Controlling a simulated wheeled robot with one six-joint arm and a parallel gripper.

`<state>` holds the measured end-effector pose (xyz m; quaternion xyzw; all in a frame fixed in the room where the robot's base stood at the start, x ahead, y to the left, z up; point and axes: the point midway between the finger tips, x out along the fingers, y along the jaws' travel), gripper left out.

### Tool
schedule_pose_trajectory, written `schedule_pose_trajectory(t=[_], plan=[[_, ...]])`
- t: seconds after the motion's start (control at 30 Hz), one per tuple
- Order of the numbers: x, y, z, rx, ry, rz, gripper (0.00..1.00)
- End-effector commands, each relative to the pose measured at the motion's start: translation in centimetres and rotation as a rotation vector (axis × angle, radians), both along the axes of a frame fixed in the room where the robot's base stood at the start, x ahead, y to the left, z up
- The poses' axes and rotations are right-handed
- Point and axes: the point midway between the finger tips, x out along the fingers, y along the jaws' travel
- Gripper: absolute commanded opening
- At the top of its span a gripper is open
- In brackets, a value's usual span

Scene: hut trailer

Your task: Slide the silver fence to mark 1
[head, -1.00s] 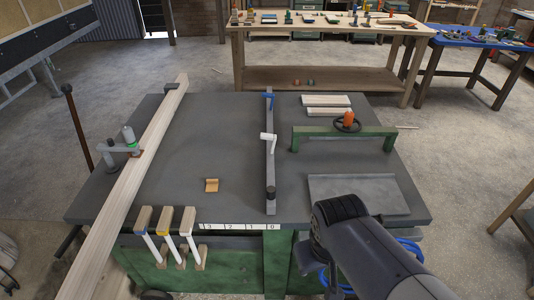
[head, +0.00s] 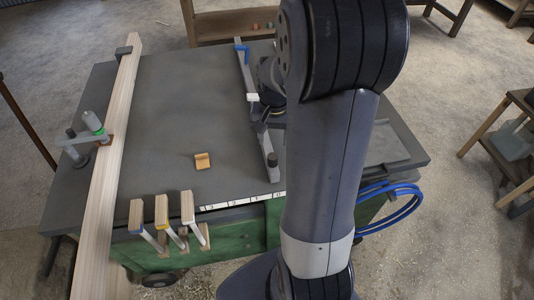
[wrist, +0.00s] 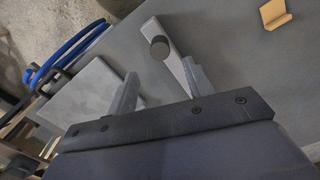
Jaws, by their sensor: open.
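The silver fence (head: 246,72) is a long grey bar lying front to back across the dark table top. It has a blue piece at its far end, a white handle (head: 252,97) midway and a dark knob near its front end. Its front end is by the 0 of the white number strip (head: 240,201); mark 1 is just left of that. My gripper (wrist: 161,68) is open, its two fingers over the table. In the wrist view the fence (wrist: 176,68) with its round dark knob (wrist: 160,48) appears between the fingers; whether they touch is unclear.
A small orange-tan block (head: 203,161) lies on the table left of the fence. A long wooden plank (head: 118,128) with a clamp (head: 92,127) lies at the left. Several wooden-handled tools (head: 163,211) hang at the front. My arm hides the table's right part.

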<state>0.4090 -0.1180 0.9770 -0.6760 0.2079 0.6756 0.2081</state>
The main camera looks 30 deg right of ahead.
Motion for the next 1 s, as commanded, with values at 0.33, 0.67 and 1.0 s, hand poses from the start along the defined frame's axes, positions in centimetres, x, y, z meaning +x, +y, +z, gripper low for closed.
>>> schedule_pose_trajectory(t=[0.33,0.67,1.0], plan=[[-0.2,0.1,-6.5,0.001,0.005,0.002,0.49],[-0.1,0.1,-9.0,0.001,0.001,0.002,0.49],[-0.1,0.1,-9.1,0.000,0.000,0.002,0.44]])
